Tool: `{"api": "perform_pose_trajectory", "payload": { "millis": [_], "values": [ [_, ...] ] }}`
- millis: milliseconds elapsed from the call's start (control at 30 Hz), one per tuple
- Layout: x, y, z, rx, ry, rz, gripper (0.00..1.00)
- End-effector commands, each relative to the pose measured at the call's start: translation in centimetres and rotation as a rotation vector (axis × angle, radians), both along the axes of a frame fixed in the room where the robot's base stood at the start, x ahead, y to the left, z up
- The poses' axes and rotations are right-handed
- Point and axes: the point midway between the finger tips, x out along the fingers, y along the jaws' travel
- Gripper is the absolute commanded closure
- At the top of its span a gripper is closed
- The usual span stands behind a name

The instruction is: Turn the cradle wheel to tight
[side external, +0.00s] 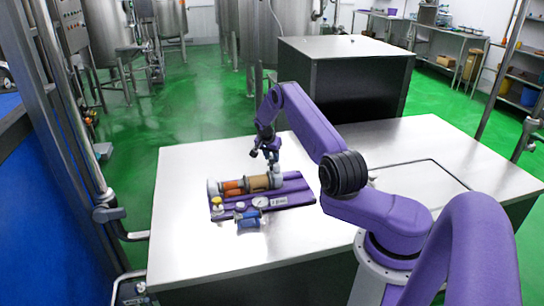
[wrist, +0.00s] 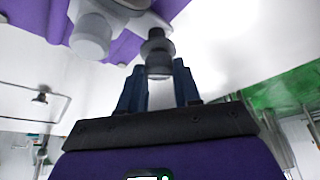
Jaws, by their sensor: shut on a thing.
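The purple cradle (side external: 300,187) lies on the steel table and carries a clear tube (side external: 232,187) with orange and tan contents and grey end fittings. My gripper (side external: 272,160) reaches down at the tube's right end, from behind. In the wrist view, my gripper (wrist: 159,70) has its two blue fingers on either side of a small dark round part with a grey end, which I take for the cradle wheel (wrist: 158,50). My gripper is shut on it. In the side view the wheel is mostly hidden, and its turn position cannot be read.
A gauge (side external: 260,202), a yellow-topped fitting (side external: 217,204) and a blue piece (side external: 248,219) sit along the cradle's front. The steel table (side external: 190,262) is bare around it. A dark block with a steel top (side external: 345,50) stands behind.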

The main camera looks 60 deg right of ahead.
Motion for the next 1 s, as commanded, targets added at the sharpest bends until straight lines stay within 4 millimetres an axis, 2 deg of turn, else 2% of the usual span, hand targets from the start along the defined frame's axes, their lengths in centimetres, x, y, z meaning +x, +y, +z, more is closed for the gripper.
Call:
{"api": "perform_pose_trajectory", "payload": {
  "millis": [500, 700, 1000],
  "values": [
    [0.32, 0.07, -0.09, 0.002, 0.001, -0.45, 0.98],
    [0.43, 0.1, -0.08, 0.003, 0.0, -0.56, 0.98],
    [0.45, 0.12, -0.09, 0.003, 0.001, -0.636, 0.98]
  ]
}}
